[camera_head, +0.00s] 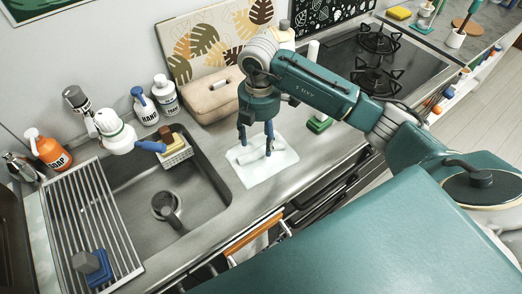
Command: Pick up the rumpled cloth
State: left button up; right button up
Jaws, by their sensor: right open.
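The rumpled cloth (275,168) is pale and almost white. It lies nearly flat on the steel counter, just right of the sink. My right gripper (257,141) comes down above it with its fingers apart and pointing down. The fingers hide part of the cloth's far side. Nothing shows held between them, and I cannot tell whether the fingertips touch the cloth. My left gripper is not in view.
The sink (130,188) lies to the left, with a caddy (177,155) at its corner and a drying rack (88,222). A beige bag-like item (208,98) stands behind the cloth. A green-based item (319,123) and a stove (375,62) are to the right.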

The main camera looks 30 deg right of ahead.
jog(key=shift+f, duration=1.3)
jog(key=c, duration=1.3)
jog(key=shift+o, duration=0.2)
jog(key=shift+r, duration=0.1)
